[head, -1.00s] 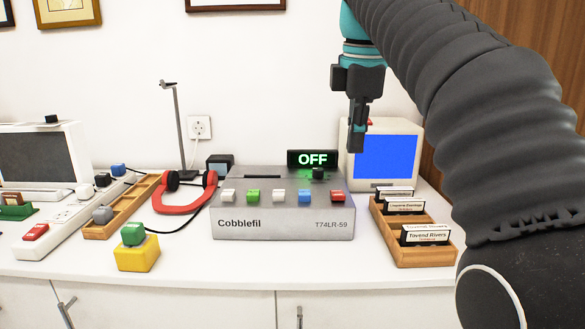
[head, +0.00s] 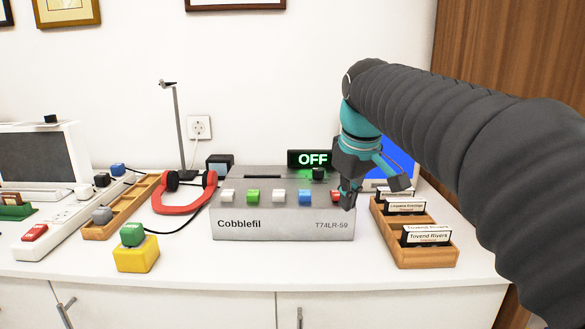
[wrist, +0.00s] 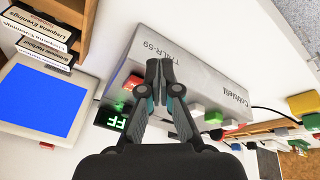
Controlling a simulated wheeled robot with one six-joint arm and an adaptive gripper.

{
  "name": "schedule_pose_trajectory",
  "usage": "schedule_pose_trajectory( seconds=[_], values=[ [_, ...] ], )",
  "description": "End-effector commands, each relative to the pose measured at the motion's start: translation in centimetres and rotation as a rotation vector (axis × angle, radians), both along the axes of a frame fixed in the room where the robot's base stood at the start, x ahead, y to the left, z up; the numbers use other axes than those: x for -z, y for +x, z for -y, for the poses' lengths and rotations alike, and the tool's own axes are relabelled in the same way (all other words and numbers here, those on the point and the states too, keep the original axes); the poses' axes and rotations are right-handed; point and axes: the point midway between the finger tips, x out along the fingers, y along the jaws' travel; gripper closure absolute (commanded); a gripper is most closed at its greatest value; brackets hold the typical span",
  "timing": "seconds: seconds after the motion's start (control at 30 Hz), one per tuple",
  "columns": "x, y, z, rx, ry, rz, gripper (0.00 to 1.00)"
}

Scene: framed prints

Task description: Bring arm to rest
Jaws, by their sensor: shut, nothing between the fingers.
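My gripper (head: 348,193) hangs at the right end of the grey Cobblefil machine (head: 260,228) in the head view, in front of its red button. In the wrist view, its two fingers (wrist: 158,70) are together and empty, with the machine (wrist: 195,85) beyond them. I cannot tell the exact gap between fingertips and machine. My dark ribbed arm reaches in from the right and covers part of the blue screen.
A wooden tray of labelled cartridges (head: 408,255) stands close right of my gripper. A monitor with a blue screen (head: 398,158) is behind it. The OFF sign (head: 313,159) sits behind the machine. Red headphones (head: 185,208) and a yellow block (head: 137,259) are left.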

Motion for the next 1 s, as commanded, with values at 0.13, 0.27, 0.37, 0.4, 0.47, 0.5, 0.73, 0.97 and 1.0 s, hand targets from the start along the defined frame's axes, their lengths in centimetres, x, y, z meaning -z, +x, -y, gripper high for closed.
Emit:
schedule_pose_trajectory(
  seconds=[0.13, 0.27, 0.37, 0.4, 0.47, 0.5, 0.73, 0.97, 1.0],
  values=[
    [4.1, -3.5, 1.0, 0.187, 0.068, 0.024, 1.00],
    [7.7, -7.1, 1.9, 0.332, 0.124, 0.045, 1.00],
    [10.7, -10.3, 2.6, 0.425, 0.160, 0.060, 1.00],
    [11.9, -11.7, 2.9, 0.457, 0.173, 0.065, 1.00],
    [13.7, -13.9, 3.4, 0.498, 0.189, 0.074, 1.00],
    [14.8, -15.3, 3.6, 0.516, 0.195, 0.078, 1.00],
    [19.0, -21.8, 4.7, 0.552, 0.201, 0.091, 1.00],
    [17.7, -22.7, 5.1, 0.561, 0.217, 0.152, 1.00],
    [17.6, -22.7, 5.2, 0.562, 0.218, 0.155, 1.00]
  ],
)
